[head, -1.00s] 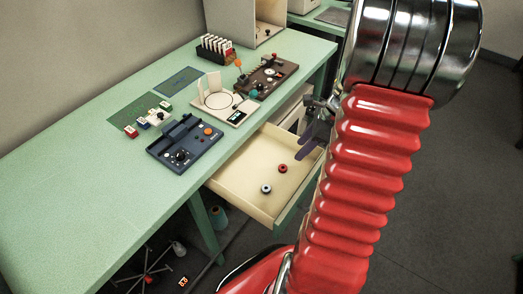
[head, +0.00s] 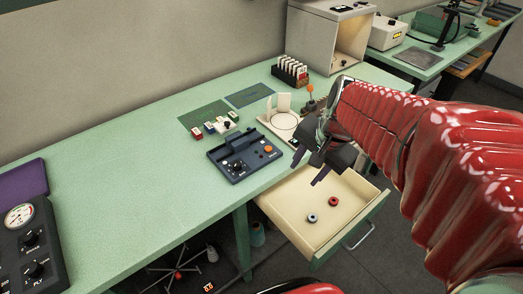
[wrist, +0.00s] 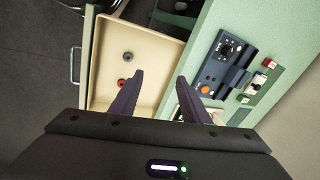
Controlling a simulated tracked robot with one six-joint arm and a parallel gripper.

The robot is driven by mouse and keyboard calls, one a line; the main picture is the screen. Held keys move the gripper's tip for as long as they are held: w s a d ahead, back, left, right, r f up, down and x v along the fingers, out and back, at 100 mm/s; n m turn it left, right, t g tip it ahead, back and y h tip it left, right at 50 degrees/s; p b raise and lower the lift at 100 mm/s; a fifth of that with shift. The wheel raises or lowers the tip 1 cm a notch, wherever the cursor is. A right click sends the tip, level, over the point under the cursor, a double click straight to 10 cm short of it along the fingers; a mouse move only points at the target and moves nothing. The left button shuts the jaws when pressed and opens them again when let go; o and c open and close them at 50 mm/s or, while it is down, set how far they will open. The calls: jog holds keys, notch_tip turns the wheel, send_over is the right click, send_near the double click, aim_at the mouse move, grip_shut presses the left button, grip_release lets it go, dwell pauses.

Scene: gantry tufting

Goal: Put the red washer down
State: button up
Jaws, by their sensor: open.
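The red washer (head: 333,202) lies flat on the floor of the pulled-out cream drawer (head: 371,190). A blue-grey washer (head: 312,217) lies beside it, a little apart. In the wrist view the red washer (wrist: 121,83) is left of the left fingertip, and the blue-grey one (wrist: 127,57) is just above it in the picture. My gripper (head: 308,168) is open, its dark fingers spread with nothing between them. It hangs above the bench's front edge and the drawer's inner end, clear of both washers. In the wrist view the gap between its fingertips (wrist: 160,76) shows the drawer's edge.
A blue control box (head: 243,158) sits on the green bench (head: 120,165) near the drawer. Behind are small coloured blocks (head: 210,128), a card rack (head: 290,72) and a white open cabinet (head: 320,38). A gauge panel (head: 30,250) stands at left. Much of the bench is bare.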

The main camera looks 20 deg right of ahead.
jog(key=s+a+r+n+t, duration=0.2)
jog(key=s+a+r+n, duration=0.3)
jog(key=a+n, duration=0.5)
jog(key=shift+s+a+r+n+h, duration=0.2)
jog(key=shift+s+r+n+h, duration=0.2)
jog(key=shift+s+n, duration=0.55)
jog(key=shift+c, duration=0.2)
